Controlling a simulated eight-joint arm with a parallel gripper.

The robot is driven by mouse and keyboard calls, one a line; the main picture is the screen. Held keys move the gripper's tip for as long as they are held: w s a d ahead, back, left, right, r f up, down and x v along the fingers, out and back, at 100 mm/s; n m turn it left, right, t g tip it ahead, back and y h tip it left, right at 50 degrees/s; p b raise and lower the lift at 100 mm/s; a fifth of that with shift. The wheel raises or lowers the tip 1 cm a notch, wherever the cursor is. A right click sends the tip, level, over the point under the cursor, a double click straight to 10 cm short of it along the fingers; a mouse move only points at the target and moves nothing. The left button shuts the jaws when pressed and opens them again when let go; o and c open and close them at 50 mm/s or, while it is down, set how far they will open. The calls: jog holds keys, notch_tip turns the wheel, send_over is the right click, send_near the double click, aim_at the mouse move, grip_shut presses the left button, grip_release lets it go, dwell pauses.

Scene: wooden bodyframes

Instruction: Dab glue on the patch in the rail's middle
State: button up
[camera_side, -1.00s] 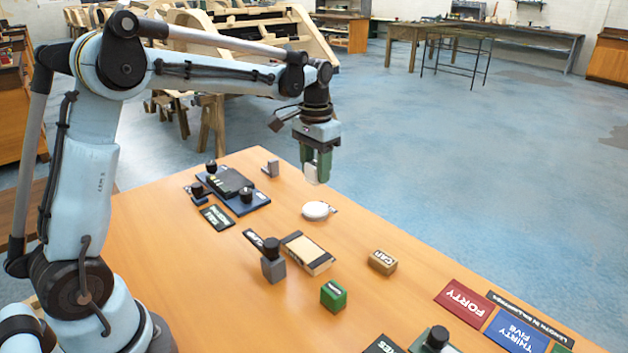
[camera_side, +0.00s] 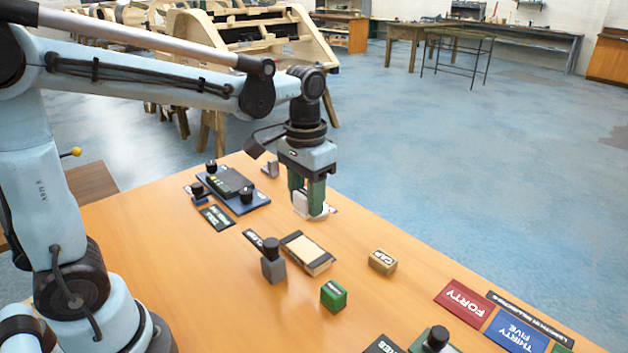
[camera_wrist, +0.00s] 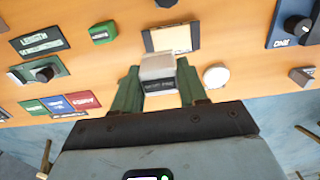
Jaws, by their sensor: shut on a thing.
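My gripper (camera_side: 308,203) is shut on a small white block, which shows between the green fingers in the wrist view (camera_wrist: 158,68). The block has a dark band with small lettering that I cannot read. In the side view it hangs just above a round white disc, which it partly hides; the disc also shows in the wrist view (camera_wrist: 216,77). A pale wooden piece with dark ends (camera_side: 308,254), perhaps the rail, lies nearer the table's middle; it also shows in the wrist view (camera_wrist: 172,38). I cannot make out a patch on it.
A grey block with a black knob (camera_side: 272,262) stands beside the wooden piece. A green block (camera_side: 333,295) and a tan block (camera_side: 383,262) lie nearer the front. A blue board with black knobs (camera_side: 240,195) lies left of my gripper. Coloured number cards (camera_side: 465,302) lie front right.

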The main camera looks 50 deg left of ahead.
jog(key=shift+w+d+f, duration=0.15)
jog(key=shift+w+f, duration=0.1)
jog(key=shift+f, duration=1.5)
jog(key=shift+w+d+f, duration=0.2)
jog(key=shift+w+f, duration=0.1)
jog(key=shift+f, duration=1.5)
jog(key=shift+w+d+f, duration=0.15)
jog(key=shift+w+f, duration=0.1)
jog(key=shift+f, duration=1.5)
jog(key=shift+a+f, duration=0.25)
jog(key=shift+a, duration=0.45)
jog(key=shift+a+r, duration=0.2)
jog(key=shift+a, duration=0.6)
jog(key=shift+a+r, duration=0.2)
jog(key=shift+a, duration=0.55)
jog(key=shift+a+r, duration=0.2)
jog(key=shift+a, duration=0.6)
jog(key=shift+s+d, duration=0.1)
jog(key=shift+d, duration=3.05)
notch_tip(320, 180, up, 7)
jog(key=shift+f, duration=0.2)
jog(key=shift+a+f, duration=0.1)
